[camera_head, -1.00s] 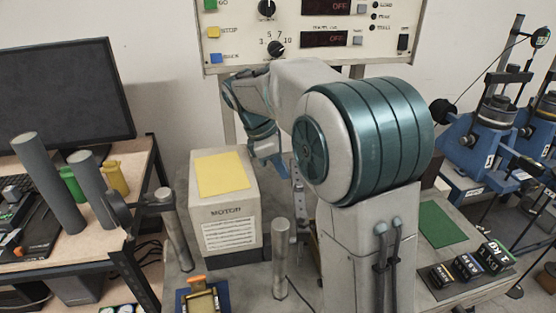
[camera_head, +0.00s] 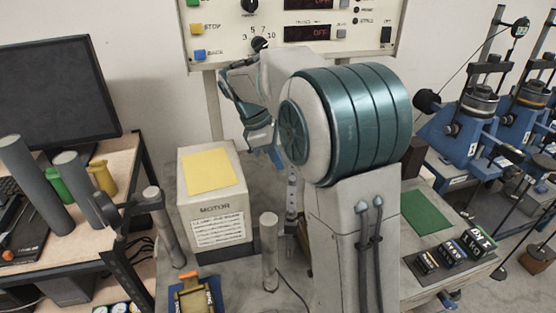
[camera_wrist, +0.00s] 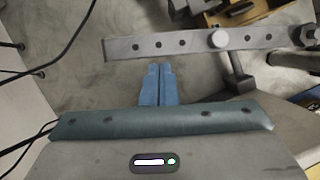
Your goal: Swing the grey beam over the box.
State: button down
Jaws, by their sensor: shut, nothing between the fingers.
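The grey beam (camera_wrist: 180,43) is a flat bar with a row of holes. It lies across the upper part of the wrist view, with a round pale knob (camera_wrist: 218,39) on it. In the head view only a narrow holed strip of the beam (camera_head: 291,195) shows, right of the box and partly behind my arm. The box (camera_head: 215,222) is cream, marked MOTOR, with a yellow patch on top. My gripper (camera_wrist: 158,70) is shut and empty, its blue fingertips at the beam's near edge. I cannot tell whether they touch it. My gripper also shows in the head view (camera_head: 276,157).
A grey post (camera_head: 269,250) stands in front of the box, and another post (camera_head: 165,225) stands to its left. A yellow clamp-like device (camera_head: 193,293) sits at the front. A control panel (camera_head: 290,30) is behind. Weights (camera_head: 450,250) and a green mat (camera_head: 426,211) lie at the right.

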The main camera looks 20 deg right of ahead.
jog(key=v, duration=1.1)
jog(key=s+b+x, duration=0.1)
jog(key=b+x, duration=0.7)
jog(key=x, duration=0.4)
jog(key=shift+a, duration=0.3)
